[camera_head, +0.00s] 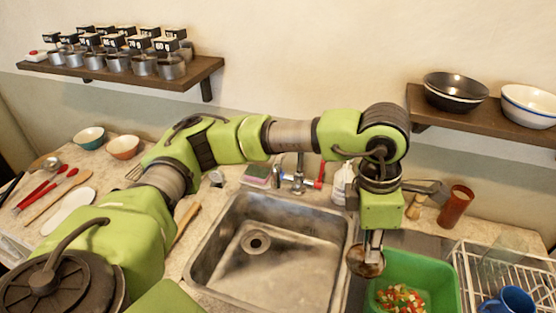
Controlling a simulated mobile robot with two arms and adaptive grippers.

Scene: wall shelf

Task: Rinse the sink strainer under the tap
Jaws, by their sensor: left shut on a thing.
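My left gripper (373,240) reaches across from the left and points down at the right edge of the sink. It is shut on a small round brownish metal piece, which looks like the sink strainer (366,263). The strainer hangs tilted beside the left rim of a green tub (443,270), in front of the tub's back left corner. The steel sink (228,223) is empty, with its drain (255,242) bare. The tap (298,180) stands behind the sink, partly below my arm; I cannot tell whether water runs. My right gripper is not in view.
The green tub holds colourful food scraps (402,298). A white dish rack (466,262) with a blue mug (512,301) stands at right. A bottle (342,184) and a brown cup (455,206) stand behind. Shelves with jars and bowls (455,92) hang above.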

